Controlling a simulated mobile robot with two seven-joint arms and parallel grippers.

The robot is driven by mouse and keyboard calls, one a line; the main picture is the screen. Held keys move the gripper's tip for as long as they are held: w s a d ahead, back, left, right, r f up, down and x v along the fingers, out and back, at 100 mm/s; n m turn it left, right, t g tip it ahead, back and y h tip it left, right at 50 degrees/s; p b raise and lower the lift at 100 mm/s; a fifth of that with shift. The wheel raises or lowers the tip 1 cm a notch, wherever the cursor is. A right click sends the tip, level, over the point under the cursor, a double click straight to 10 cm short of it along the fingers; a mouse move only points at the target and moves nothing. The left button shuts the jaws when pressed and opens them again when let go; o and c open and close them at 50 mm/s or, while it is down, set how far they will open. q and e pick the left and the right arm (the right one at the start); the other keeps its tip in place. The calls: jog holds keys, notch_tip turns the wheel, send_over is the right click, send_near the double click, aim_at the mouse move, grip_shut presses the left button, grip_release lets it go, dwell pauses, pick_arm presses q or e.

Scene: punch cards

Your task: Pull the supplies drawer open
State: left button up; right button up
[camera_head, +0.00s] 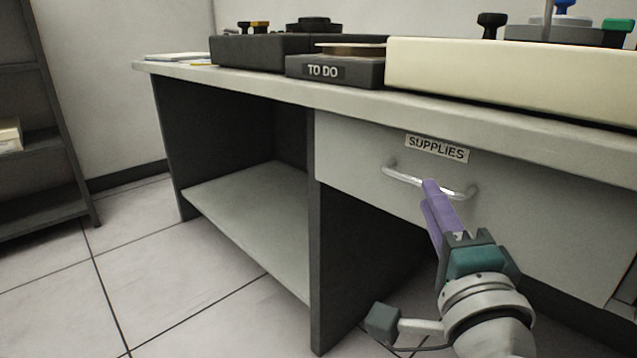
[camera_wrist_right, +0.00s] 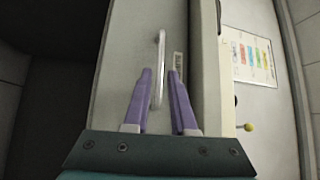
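The supplies drawer (camera_head: 350,152) is a pale grey front under the desk top, labelled SUPPLIES (camera_head: 436,148). It looks closed. Its curved metal handle (camera_head: 405,177) is partly covered by my right gripper (camera_head: 430,187) in the head view. In the right wrist view the handle (camera_wrist_right: 158,75) runs lengthwise between the two purple fingers of my right gripper (camera_wrist_right: 159,74). The fingers stand apart, one on each side of the bar, with a narrow gap showing. The drawer front (camera_wrist_right: 122,60) lies behind. My left gripper is not in view.
The desk top (camera_head: 340,95) carries a black TO DO tray (camera_head: 350,70), a dark box (camera_head: 255,50) and a large cream-coloured unit (camera_head: 500,72). An open bay with a low shelf (camera_head: 250,215) is left of the drawer. The floor in front at left is clear.

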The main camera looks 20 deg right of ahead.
jog(key=b+x, duration=0.1)
jog(key=x, duration=0.4)
jog(key=shift+w, duration=0.1)
jog(key=shift+c, duration=0.2)
jog(key=shift+a, duration=0.1)
grip_shut()
dwell(0.9)
